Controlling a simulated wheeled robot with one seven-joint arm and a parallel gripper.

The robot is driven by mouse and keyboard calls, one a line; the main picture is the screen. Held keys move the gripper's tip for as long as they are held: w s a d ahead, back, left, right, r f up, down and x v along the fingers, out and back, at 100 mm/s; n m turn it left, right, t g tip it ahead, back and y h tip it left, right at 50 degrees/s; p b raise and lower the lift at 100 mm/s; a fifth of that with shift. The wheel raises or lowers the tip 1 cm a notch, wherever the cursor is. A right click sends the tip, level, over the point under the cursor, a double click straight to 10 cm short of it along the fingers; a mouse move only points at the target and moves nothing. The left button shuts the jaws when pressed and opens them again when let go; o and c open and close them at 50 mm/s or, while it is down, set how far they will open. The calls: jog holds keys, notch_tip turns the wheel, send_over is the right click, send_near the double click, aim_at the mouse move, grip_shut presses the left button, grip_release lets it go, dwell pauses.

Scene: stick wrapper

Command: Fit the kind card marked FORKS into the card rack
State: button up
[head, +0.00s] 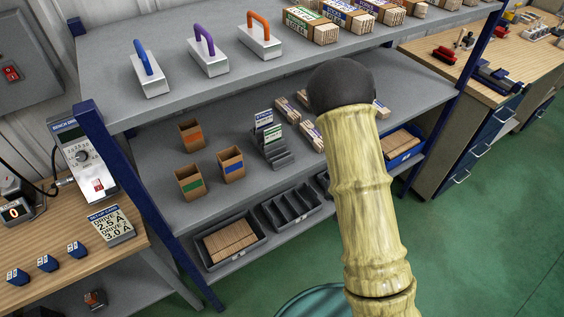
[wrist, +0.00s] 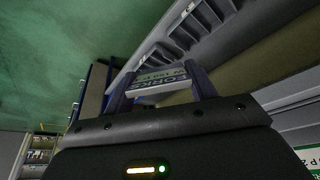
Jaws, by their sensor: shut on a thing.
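The FORKS card (wrist: 158,86) is pale with dark lettering and shows in the wrist view. My gripper (wrist: 165,80) is shut on it, with a dark finger at each side. The card rack (head: 277,158) is a dark grey stepped holder on the middle shelf in the head view. Cards with blue and green bands stand in its back part, and its front steps look empty. In the head view my arm hides the gripper and the held card.
Small open boxes (head: 231,165) with coloured labels stand left of the rack. Wrapped stick bundles (head: 312,136) lie to its right, partly behind my arm. The upper shelf (head: 190,92) overhangs this level. A divided dark tray (head: 292,208) sits below. A blue post (head: 118,170) stands at left.

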jog(key=w+d+r+m+g+b, duration=0.35)
jog(key=w+d+m, duration=0.25)
jog(key=w+m, duration=0.65)
jog(key=w+a+r+m+t+y, duration=0.1)
jog(key=a+r+m, duration=0.2)
jog(key=m, duration=0.5)
jog(key=w+a+r+m+t+y+b, duration=0.1)
jog(key=a+r+m, duration=0.3)
jog(key=r+m, duration=0.2)
jog(key=shift+w+m, duration=0.3)
jog(key=shift+m, duration=0.55)
jog(key=p, duration=0.3)
send_over(287, 156)
jog(key=shift+s, duration=0.1)
